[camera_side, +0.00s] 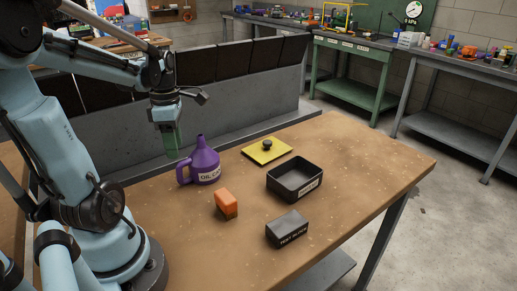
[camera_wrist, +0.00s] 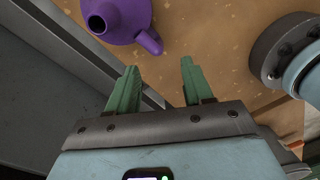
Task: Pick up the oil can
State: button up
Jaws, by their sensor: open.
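The oil can (camera_side: 204,165) is purple, with a cone-shaped top, a side handle and a white label. It stands upright on the brown table near the grey bin wall. In the wrist view the oil can (camera_wrist: 118,18) shows from above at the top, cut off by the frame edge, with its dark opening and handle. My gripper (camera_side: 172,150) hangs with green fingers above and just left of the can, near the wall. In the wrist view my gripper (camera_wrist: 158,75) is open and empty, its two fingers apart. The can lies beyond the fingertips, not between them.
An orange block (camera_side: 226,205), a black open box (camera_side: 294,182), a dark labelled block (camera_side: 287,229) and a yellow lid with a black knob (camera_side: 267,151) lie on the table (camera_side: 385,165). The grey bin unit (camera_side: 240,108) stands close behind my gripper. The table's right side is clear.

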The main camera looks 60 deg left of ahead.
aim_at(179, 167)
jog(key=shift+f, duration=4.25)
jog(key=shift+c, duration=0.3)
grip_shut()
